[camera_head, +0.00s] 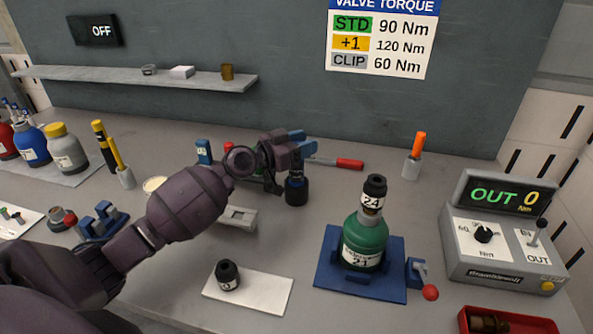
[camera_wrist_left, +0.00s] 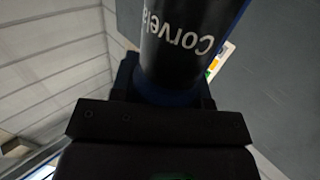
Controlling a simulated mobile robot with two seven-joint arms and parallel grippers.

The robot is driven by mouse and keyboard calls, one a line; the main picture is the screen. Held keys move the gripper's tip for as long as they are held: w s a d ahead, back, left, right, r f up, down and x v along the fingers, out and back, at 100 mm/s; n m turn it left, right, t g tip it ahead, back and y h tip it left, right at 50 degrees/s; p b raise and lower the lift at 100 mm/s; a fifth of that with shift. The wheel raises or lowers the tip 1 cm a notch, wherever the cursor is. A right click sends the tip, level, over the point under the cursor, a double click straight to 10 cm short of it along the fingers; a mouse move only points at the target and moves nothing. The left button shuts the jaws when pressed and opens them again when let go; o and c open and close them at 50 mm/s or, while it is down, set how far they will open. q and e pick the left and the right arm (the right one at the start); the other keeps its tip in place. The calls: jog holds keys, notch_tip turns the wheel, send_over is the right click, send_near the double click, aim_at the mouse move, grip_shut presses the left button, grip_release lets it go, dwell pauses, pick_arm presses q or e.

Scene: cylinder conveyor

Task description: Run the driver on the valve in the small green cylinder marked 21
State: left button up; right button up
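The small green cylinder (camera_head: 364,243), marked 21, stands upright in a blue holder (camera_head: 330,270) with a red-knobbed lever (camera_head: 429,291) at its right. A valve (camera_head: 372,200) with a dark top piece marked 24 sits on the cylinder's neck. My left gripper (camera_head: 296,142) is left of and behind the green cylinder. It is shut on a dark, blue-banded driver (camera_head: 297,190), which points down, apart from the valve. In the left wrist view the driver's black body (camera_wrist_left: 185,45), lettered "Corvela", stands between the fingers. My right gripper is not in view.
A control box (camera_head: 500,240) at the right reads OUT 0 Nm. A dark socket (camera_head: 228,276) stands on a white plate (camera_head: 268,295). A red tray (camera_head: 510,322) is at front right.

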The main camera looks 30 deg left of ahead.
pick_arm(q)
jog(key=c, duration=0.4)
grip_shut()
jog(key=shift+r, duration=0.1)
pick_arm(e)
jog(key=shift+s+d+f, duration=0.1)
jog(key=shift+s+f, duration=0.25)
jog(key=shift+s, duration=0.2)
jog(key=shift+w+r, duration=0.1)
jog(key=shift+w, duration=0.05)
